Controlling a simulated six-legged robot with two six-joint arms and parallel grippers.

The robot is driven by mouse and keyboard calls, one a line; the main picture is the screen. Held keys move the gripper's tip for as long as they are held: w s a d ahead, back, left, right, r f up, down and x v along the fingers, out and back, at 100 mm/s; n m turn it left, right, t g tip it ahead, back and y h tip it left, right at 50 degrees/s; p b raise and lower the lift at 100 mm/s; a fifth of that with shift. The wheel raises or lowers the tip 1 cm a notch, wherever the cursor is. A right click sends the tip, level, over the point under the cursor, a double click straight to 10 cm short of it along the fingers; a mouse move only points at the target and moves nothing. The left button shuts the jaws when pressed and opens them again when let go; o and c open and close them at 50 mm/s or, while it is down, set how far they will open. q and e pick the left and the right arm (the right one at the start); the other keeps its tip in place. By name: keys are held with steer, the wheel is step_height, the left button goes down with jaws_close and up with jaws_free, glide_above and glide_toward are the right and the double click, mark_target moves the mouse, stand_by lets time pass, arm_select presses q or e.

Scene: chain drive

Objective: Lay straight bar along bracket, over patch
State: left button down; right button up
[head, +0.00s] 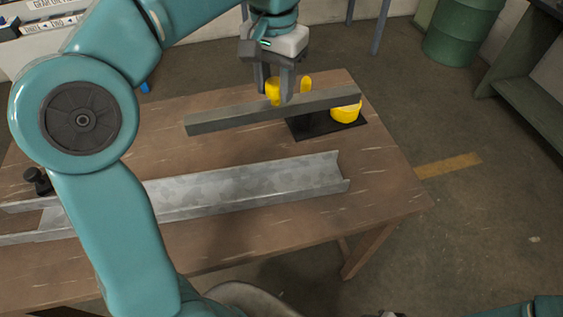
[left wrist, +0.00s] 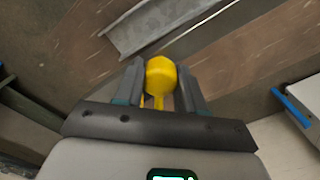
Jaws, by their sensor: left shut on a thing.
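The straight bar (head: 225,119) is long and dark grey. My left gripper (head: 279,98) points down behind the bar's middle, shut on a yellow knob (head: 272,90). The knob shows between the fingers in the left wrist view (left wrist: 161,76); its join to the bar is not clear. The grey metal bracket (head: 245,187), a channel with raised edges, lies nearer me, apart from the bar. Whether the bar touches the table is unclear. My right gripper is not in view.
The wooden table (head: 385,185) has free room at its right. A yellow round thing (head: 346,112) stands on the patch, partly behind the bar's right end. A small black thing (head: 38,181) is at the left. A green drum (head: 457,32) stands on the floor beyond.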

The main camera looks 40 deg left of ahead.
arm_select(q)
step_height(320, 180, down, 18)
steer(key=b, duration=0.1)
steer(key=shift+a, duration=0.3)
steer(key=shift+s+d+r, duration=0.1)
steer(key=shift+f+b, duration=0.5)
steer(key=shift+b, duration=0.1)
steer(key=shift+f, duration=0.1)
